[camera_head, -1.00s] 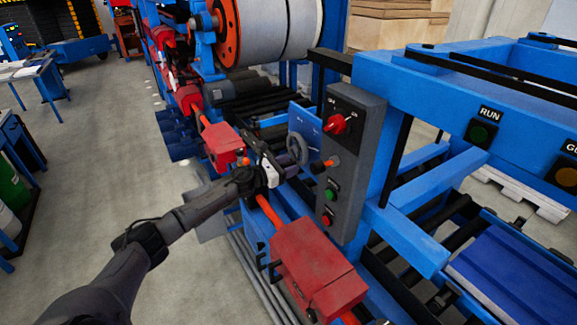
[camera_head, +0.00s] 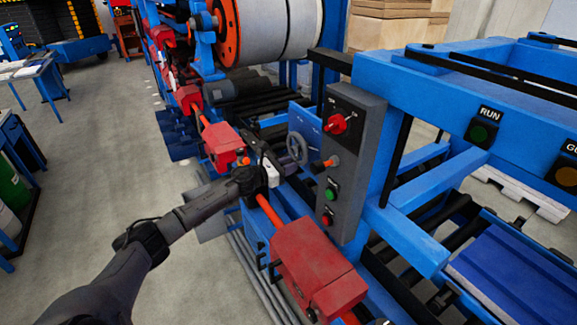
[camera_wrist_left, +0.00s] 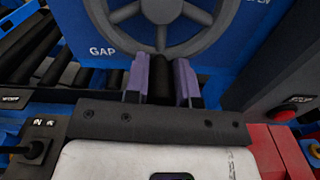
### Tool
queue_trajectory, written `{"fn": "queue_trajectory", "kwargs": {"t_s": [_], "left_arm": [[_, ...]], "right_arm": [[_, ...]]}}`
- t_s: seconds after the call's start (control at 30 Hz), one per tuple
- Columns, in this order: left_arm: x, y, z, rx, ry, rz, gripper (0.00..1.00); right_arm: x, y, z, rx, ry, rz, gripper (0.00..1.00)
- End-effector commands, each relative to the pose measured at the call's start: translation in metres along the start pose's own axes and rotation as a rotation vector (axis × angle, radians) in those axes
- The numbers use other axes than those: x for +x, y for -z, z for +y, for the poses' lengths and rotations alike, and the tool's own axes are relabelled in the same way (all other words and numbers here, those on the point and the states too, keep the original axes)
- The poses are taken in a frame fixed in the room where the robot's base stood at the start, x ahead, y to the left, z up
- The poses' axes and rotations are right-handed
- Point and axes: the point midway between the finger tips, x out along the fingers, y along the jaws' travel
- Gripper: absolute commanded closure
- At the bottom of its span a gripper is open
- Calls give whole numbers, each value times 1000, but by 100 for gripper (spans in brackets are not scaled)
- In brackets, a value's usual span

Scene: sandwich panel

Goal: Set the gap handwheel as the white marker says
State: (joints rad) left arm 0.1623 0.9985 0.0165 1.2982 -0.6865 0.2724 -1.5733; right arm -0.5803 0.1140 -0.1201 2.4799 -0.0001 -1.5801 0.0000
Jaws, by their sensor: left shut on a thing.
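The grey gap handwheel (camera_head: 297,148) stands upright on a blue panel beside the grey switch box. In the left wrist view its hub and spokes (camera_wrist_left: 161,10) fill the top, with the word GAP on the blue panel (camera_wrist_left: 105,58) to the left. My left gripper (camera_head: 280,163) is at the near lower side of the wheel. In the left wrist view its two purple-grey fingers (camera_wrist_left: 161,82) are shut on the wheel's dark handle (camera_wrist_left: 161,68). I cannot make out the white marker clearly. My right gripper is not in view.
The grey switch box (camera_head: 350,150), with a red rotary switch (camera_head: 336,124) and buttons, stands close to the right of the wheel. An orange shaft with red housings (camera_head: 315,268) runs beneath my left wrist. Open floor (camera_head: 120,180) lies to the left.

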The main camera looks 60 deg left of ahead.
Motion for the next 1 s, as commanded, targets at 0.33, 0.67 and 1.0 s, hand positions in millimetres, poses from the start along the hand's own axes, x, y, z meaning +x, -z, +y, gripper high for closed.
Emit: {"fn": "queue_trajectory", "kwargs": {"t_s": [0.33,0.67,1.0], "left_arm": [[0,-4,-6,-118,2,0,100],[0,-12,-20,-412,2,-1,100],[0,-24,-32,-735,2,-2,100]], "right_arm": [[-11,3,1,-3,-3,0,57],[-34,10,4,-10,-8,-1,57],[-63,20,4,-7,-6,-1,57]]}}
